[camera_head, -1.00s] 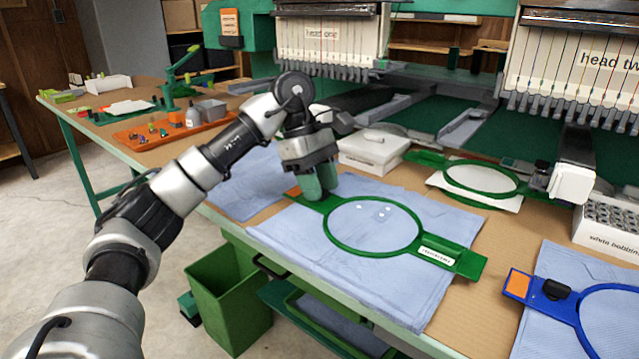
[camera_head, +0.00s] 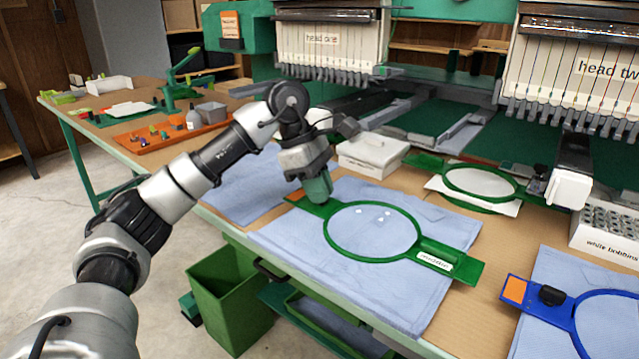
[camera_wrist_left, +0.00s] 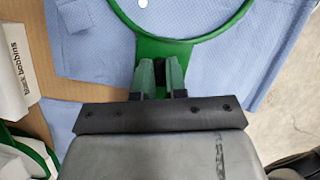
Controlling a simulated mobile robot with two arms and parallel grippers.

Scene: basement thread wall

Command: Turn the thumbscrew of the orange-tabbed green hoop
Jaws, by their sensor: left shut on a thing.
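The green hoop (camera_head: 328,240) lies on a blue cloth on the table, with a white label on its right arm. Its orange tab (camera_head: 296,197) shows just left of my left gripper (camera_head: 322,204). My left gripper points down at the hoop's left arm and is shut, with its fingertips at the place of the thumbscrew. My right gripper is not in view.
A blue hoop (camera_head: 565,314) with an orange tab and dark knob lies at the lower right. Another green hoop (camera_head: 450,181) lies behind. A white box (camera_head: 372,152) stands behind my gripper. A green bin (camera_head: 230,295) stands under the table edge.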

